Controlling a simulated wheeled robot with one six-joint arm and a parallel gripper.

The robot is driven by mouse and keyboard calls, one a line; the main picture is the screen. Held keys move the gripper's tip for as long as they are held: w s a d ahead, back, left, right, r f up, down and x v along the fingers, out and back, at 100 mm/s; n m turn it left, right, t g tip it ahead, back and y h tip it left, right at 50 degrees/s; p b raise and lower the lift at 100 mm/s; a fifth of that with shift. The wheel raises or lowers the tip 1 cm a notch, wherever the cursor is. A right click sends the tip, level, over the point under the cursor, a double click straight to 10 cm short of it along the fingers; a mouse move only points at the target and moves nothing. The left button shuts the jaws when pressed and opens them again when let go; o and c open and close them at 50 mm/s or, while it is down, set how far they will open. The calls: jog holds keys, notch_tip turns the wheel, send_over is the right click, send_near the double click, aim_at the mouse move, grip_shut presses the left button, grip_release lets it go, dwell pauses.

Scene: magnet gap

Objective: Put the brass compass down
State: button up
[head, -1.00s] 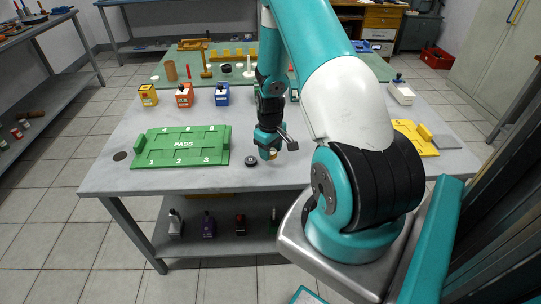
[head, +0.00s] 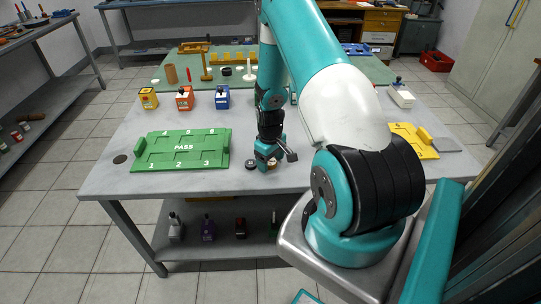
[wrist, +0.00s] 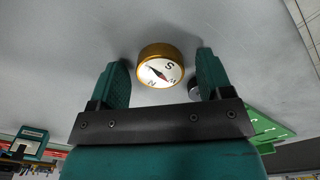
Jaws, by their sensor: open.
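The brass compass (wrist: 160,66) has a gold rim and a white dial with a dark needle. In the wrist view it sits between my two fingers on the grey tabletop, with a visible gap on each side. My gripper (wrist: 164,68) is open around it. In the head view my gripper (head: 270,161) is low over the front part of the table, and a bit of the compass (head: 272,162) shows at its tips, mostly hidden.
A dark round disc (head: 251,165) lies just left of my gripper. The green PASS tray (head: 182,164) is further left on the grey table (head: 118,183). Several coloured blocks stand behind it, and a yellow tray (head: 413,143) lies at the right. The table's front edge is close.

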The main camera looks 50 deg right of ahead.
aim_at(270, 162)
notch_tip(270, 162, up, 12)
jog(key=b, duration=0.1)
jog(key=a+r+n+y, duration=0.1)
jog(key=a+r, duration=0.4)
jog(key=a, duration=0.3)
jog(key=w+a+r+n+t, duration=0.1)
jog(key=a+r, duration=0.3)
jog(key=a, duration=0.3)
jog(key=a+r+n+y, duration=0.1)
jog(key=a+r, duration=0.4)
jog(key=a, duration=0.3)
jog(key=s+a+r+n+y, duration=0.1)
jog(key=s+a+r+n, duration=0.1)
jog(key=s+a+r, duration=0.2)
jog(key=s+a+r+n+g+y, duration=0.1)
jog(key=s+a+r+n, duration=0.1)
jog(key=s+a, duration=0.9)
jog(key=shift+s+a+r+n, duration=0.2)
jog(key=shift+s+r+n, duration=0.2)
jog(key=shift+s+r, duration=0.35)
